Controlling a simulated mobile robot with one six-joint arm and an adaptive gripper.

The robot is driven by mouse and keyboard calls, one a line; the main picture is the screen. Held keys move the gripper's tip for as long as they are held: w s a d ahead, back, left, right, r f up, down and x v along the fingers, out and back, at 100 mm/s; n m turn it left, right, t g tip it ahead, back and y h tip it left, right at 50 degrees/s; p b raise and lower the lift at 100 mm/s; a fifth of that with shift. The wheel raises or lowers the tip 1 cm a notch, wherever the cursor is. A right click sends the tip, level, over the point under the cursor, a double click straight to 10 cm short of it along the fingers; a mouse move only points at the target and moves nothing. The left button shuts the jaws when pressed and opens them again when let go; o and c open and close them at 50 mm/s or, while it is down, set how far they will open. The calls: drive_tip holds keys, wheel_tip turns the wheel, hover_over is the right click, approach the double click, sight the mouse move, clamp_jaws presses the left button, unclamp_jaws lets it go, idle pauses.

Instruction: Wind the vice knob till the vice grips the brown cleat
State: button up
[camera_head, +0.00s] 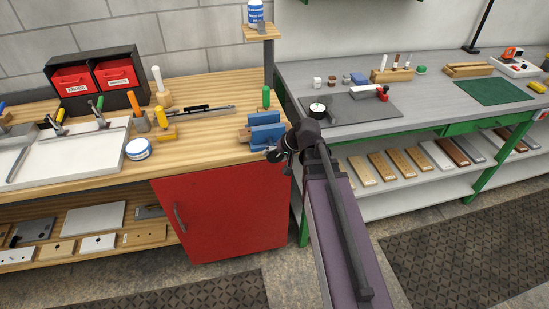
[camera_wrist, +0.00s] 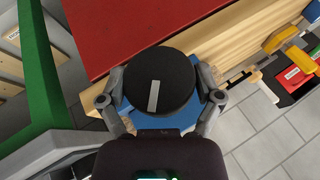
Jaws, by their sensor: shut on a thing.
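The blue vice (camera_head: 262,119) stands at the right front corner of the wooden bench, above the red cabinet. My gripper (camera_head: 276,155) is at the front of the vice. In the wrist view, the round black vice knob (camera_wrist: 158,72) with a pale grey stripe sits between the fingers of my gripper (camera_wrist: 161,98), which are shut on its sides. Part of the blue vice (camera_wrist: 150,122) shows behind the knob. A small brown end (camera_head: 243,134) shows at the vice's left side; I cannot tell whether it is the cleat or how tightly it sits.
The red cabinet (camera_head: 222,210) is below the bench. A green-handled tool (camera_head: 266,97) stands behind the vice. A shelf post (camera_head: 269,63) rises behind it. The grey table (camera_head: 440,85) with green legs stands close on the right. Bare bench top lies left of the vice.

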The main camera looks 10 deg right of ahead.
drive_tip(key=y+b, duration=0.3)
drive_tip(key=shift+f+m, duration=0.25)
drive_tip(key=shift+m, duration=0.15)
drive_tip(key=shift+r+y+b, duration=0.15)
drive_tip(key=shift+y+b, duration=0.55)
drive_tip(key=shift+y, duration=0.2)
drive_tip(key=shift+r, duration=0.1)
drive_tip(key=o, duration=0.9)
